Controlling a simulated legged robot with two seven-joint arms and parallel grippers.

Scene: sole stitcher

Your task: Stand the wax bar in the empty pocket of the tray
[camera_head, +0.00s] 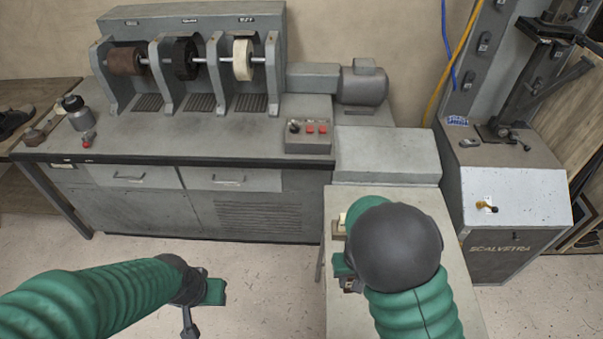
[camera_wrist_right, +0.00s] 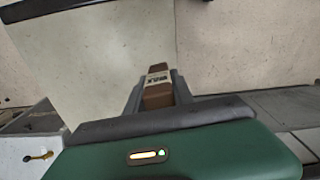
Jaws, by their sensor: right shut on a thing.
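The wax bar (camera_wrist_right: 157,92) is brown with a pale printed label. In the right wrist view it lies between the two grey fingers of my right gripper (camera_wrist_right: 155,86), which is shut on it. In the head view my right arm hides most of that gripper (camera_head: 350,284), over the left side of the pale bench. A small brown object with a cream piece on it (camera_head: 339,231) shows beside my arm; it may be part of the tray, but its pockets are hidden. My left gripper (camera_head: 190,322) is far from the bench, its fingers partly cut off.
The pale bench top (camera_head: 440,235) is bare on its right side. A grey box (camera_head: 388,155) stands behind it. A grey finishing machine (camera_head: 190,120) with several wheels stands at the back left. A tall grey machine (camera_head: 515,195) stands at right.

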